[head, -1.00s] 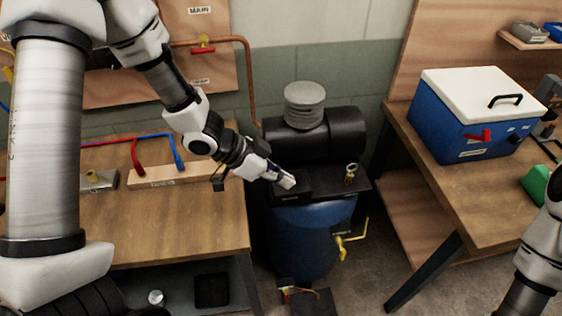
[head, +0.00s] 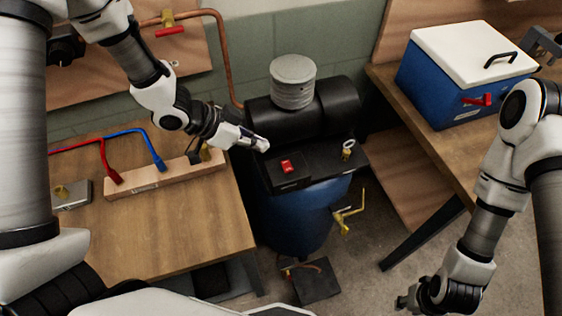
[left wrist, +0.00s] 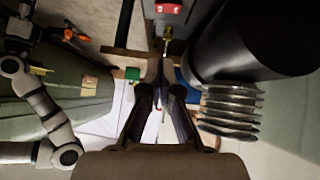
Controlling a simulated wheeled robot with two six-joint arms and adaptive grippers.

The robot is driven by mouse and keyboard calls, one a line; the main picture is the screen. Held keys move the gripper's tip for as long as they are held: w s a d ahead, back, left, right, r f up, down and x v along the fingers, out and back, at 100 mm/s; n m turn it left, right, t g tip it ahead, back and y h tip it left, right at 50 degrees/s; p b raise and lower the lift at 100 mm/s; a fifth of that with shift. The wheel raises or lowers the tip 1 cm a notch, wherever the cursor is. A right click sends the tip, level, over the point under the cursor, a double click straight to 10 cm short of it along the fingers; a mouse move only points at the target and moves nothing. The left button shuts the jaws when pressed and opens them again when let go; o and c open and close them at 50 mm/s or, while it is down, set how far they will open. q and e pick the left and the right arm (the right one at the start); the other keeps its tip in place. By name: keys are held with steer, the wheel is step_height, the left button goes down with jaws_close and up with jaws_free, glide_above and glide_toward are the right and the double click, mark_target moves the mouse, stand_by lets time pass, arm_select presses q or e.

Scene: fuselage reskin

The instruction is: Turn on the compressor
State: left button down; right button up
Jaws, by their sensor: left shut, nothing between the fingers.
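The compressor stands on the floor between two benches, with a blue tank (head: 300,215), a black motor body (head: 330,108) and a grey ribbed filter (head: 293,80). A red rocker switch (head: 287,167) sits on a black box on its top plate; it also shows at the top of the left wrist view (left wrist: 169,8). My left gripper (head: 264,145) is shut and empty, just behind and left of the switch, apart from it. Its closed fingers show in the left wrist view (left wrist: 160,65). My right gripper (head: 405,302) hangs low at the lower right; its fingers are too small to judge.
A brass gauge or fitting (head: 348,149) is right of the switch. A yellow-handled valve (head: 346,215) sticks out from the tank. A wooden bench (head: 170,230) stands left, and a blue cooler with white lid (head: 450,90) is on the right bench.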

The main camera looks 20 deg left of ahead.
arm_select(q)
steer(key=p, duration=0.1)
glide_above(291, 169)
steer(key=a, duration=0.2)
steer(key=f, duration=0.5)
steer(key=shift+s, duration=0.2)
steer(key=f, duration=0.2)
steer(key=f+p, duration=0.1)
steer(key=shift+s+f, duration=0.2)
steer(key=shift+f, duration=0.15)
steer(key=shift+a+f, duration=0.1)
steer(key=shift+f, duration=0.1)
steer(key=shift+f, duration=0.3)
steer(key=shift+s+r, duration=0.1)
steer(key=shift+s, duration=0.05)
